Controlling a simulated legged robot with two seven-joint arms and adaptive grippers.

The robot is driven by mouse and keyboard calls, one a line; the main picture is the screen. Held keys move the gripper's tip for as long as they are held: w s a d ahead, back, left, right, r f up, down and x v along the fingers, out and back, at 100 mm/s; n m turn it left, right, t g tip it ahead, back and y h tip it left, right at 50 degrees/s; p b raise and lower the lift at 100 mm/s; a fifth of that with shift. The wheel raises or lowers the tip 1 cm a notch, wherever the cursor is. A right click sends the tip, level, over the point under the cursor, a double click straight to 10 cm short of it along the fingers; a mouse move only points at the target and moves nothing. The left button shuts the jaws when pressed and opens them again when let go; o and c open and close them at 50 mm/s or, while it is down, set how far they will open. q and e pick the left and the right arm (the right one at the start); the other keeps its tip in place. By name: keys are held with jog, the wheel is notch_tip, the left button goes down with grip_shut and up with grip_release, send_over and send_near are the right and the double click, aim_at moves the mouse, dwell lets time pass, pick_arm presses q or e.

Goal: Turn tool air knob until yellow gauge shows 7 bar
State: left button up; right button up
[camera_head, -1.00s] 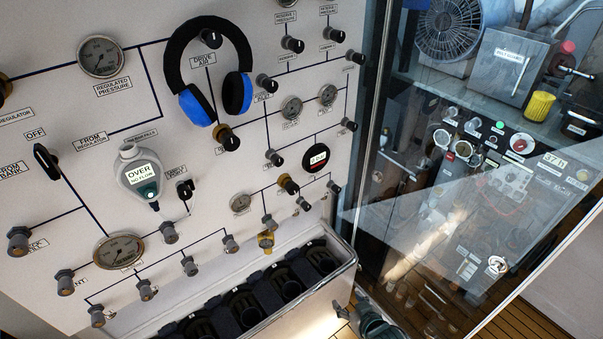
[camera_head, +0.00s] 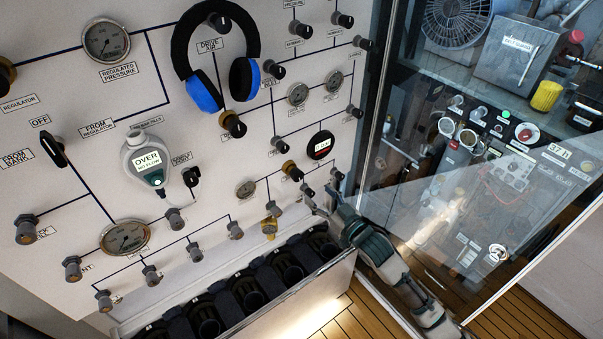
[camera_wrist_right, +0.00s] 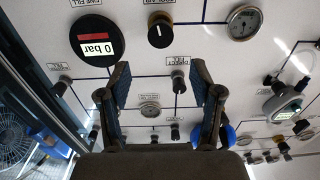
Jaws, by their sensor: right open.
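A black knob with a brass collar (camera_head: 292,170) sits on the panel; it also shows in the right wrist view (camera_wrist_right: 160,28). Its label is too small to read surely, but it appears to be the tool air knob. Beside it is a dark round digital gauge (camera_head: 321,145), reading 0 bar in the wrist view (camera_wrist_right: 97,40). A dial gauge with a tan rim (camera_head: 246,188) is on the knob's other side (camera_wrist_right: 243,22); its reading is unclear. My right gripper (camera_head: 322,197) is open and empty, below and right of the knob, apart from it (camera_wrist_right: 161,75). My left gripper is not in view.
Small grey knobs (camera_head: 235,230) stick out around the brass-collared knob. A dark compartmented trough (camera_head: 345,283) lies below the panel. Blue-black ear defenders (camera_head: 206,90) hang at the upper middle. A glass pane (camera_head: 460,200) stands at right.

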aim_at(303, 175)
jog(key=w+a, duration=0.2)
jog(key=a, duration=0.1)
jog(key=w+a, duration=0.3)
jog(key=shift+w+a+r+p, duration=0.15)
jog(key=shift+p, duration=0.2)
jog(key=w, duration=0.2)
jog(key=w+d, duration=0.1)
jog(key=shift+w+d, duration=0.2)
jog(key=shift+w, duration=0.15)
jog(key=shift+w+a, duration=0.15)
jog(key=shift+w, duration=0.05)
jog(key=a, duration=0.3)
jog(key=c, duration=1)
jog(key=shift+d+f, duration=0.25)
jog(key=shift+d, duration=0.1)
jog(key=shift+c, duration=0.9)
jog(key=shift+w+d+f, duration=0.1)
jog(key=shift+w+d, duration=0.05)
jog(key=shift+d, duration=0.15)
jog(key=shift+a, duration=0.2)
jog(key=shift+p, duration=0.4)
jog(key=shift+m+p, duration=0.7)
jog(key=shift+m, duration=0.3)
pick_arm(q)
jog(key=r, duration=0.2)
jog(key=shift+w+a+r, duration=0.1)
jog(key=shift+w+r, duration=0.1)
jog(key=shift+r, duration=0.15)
